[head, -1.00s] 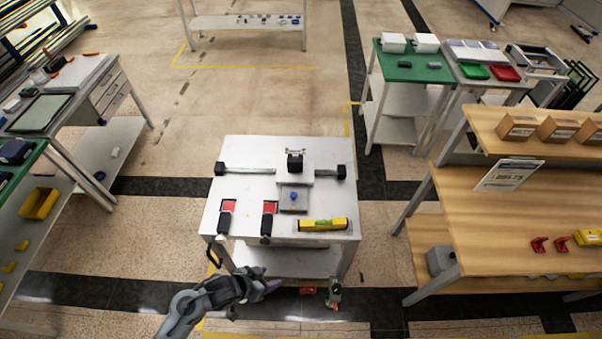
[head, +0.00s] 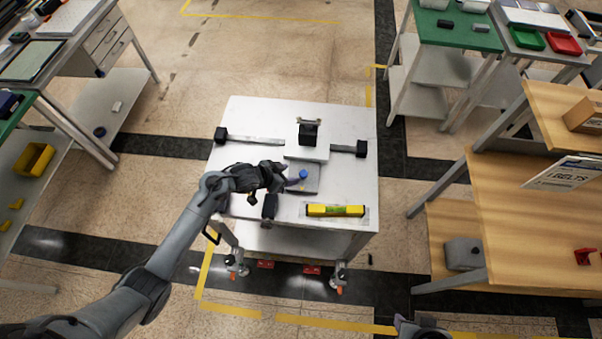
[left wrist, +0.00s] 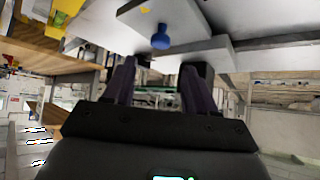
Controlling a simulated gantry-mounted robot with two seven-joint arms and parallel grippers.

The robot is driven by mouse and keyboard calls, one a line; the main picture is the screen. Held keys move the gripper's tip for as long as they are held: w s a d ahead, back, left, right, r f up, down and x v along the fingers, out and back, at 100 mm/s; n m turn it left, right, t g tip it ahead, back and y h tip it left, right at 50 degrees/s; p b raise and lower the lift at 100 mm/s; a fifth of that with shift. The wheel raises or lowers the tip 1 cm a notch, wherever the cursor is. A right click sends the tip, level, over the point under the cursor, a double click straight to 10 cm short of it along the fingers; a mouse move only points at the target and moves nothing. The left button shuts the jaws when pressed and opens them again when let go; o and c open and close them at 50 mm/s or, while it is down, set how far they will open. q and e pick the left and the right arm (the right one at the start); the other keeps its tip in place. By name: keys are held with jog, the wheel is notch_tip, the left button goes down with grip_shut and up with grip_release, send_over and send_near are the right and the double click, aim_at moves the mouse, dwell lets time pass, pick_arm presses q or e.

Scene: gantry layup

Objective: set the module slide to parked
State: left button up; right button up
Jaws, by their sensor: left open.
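The module slide is a white carriage (head: 309,152) with a black block on it, on a rail (head: 262,141) between two black end blocks (head: 221,134). It sits a little right of the rail's middle. A grey plate with a blue knob (head: 303,173) is on its near side. My left gripper (head: 288,181) is open just left of the knob, over the table. In the left wrist view the knob (left wrist: 161,38) shows beyond and between the open fingers (left wrist: 158,88), which look empty and apart from it. My right gripper is not clearly shown.
A yellow level (head: 335,210) lies on the white table (head: 345,110) near its front right. A black clamp (head: 270,206) stands left of it; my left arm hides the table's front left. A wooden bench (head: 490,200) stands to the right.

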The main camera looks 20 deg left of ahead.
aim_at(303, 173)
pick_arm(q)
jog(key=b+x, duration=0.1)
jog(key=x, duration=0.7)
jog(key=shift+f, duration=0.1)
jog(key=shift+c, duration=0.4)
grip_shut()
